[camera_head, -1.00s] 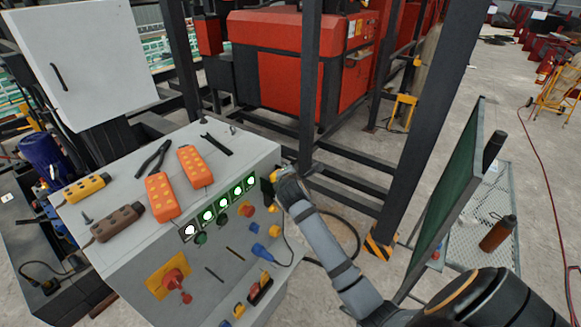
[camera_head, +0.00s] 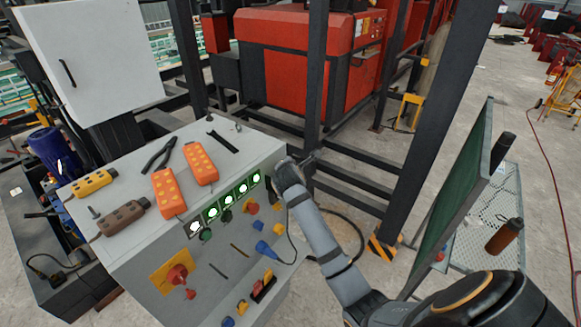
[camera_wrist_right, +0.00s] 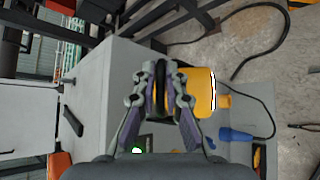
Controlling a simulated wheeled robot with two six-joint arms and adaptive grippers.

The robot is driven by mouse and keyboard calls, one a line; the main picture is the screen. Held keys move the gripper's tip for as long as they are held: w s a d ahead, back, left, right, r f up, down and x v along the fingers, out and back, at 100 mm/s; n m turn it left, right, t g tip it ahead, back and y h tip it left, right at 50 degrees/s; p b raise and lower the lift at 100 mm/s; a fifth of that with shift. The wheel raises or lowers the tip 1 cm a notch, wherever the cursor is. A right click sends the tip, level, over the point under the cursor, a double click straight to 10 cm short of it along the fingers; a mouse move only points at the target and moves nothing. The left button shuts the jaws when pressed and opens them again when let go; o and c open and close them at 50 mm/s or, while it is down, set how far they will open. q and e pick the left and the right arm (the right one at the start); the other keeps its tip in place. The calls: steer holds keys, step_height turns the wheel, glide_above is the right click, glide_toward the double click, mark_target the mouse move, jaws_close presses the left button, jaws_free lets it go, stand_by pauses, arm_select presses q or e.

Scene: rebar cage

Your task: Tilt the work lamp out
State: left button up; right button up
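In the right wrist view the work lamp (camera_wrist_right: 203,90) is a yellow housing with a bright white strip along its right edge. It is beside the grey control console (camera_wrist_right: 110,72). My right gripper (camera_wrist_right: 163,72) has its two fingers on either side of a narrow black and yellow part at the lamp's left, and they look closed on it. In the head view my right gripper (camera_head: 286,172) is at the console's right front corner and hides the lamp. My left gripper is in neither view.
On the console top lie two orange pendants (camera_head: 170,193), a yellow pendant (camera_head: 88,186), a brown pendant (camera_head: 124,217) and pliers (camera_head: 158,155). Lit green buttons (camera_head: 227,199) and a blue plug (camera_head: 263,248) are on its front. Dark steel posts (camera_head: 313,80) stand behind.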

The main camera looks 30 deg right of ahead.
steer(key=o, duration=0.3)
steer(key=shift+o, duration=0.2)
steer(key=v, duration=1.2)
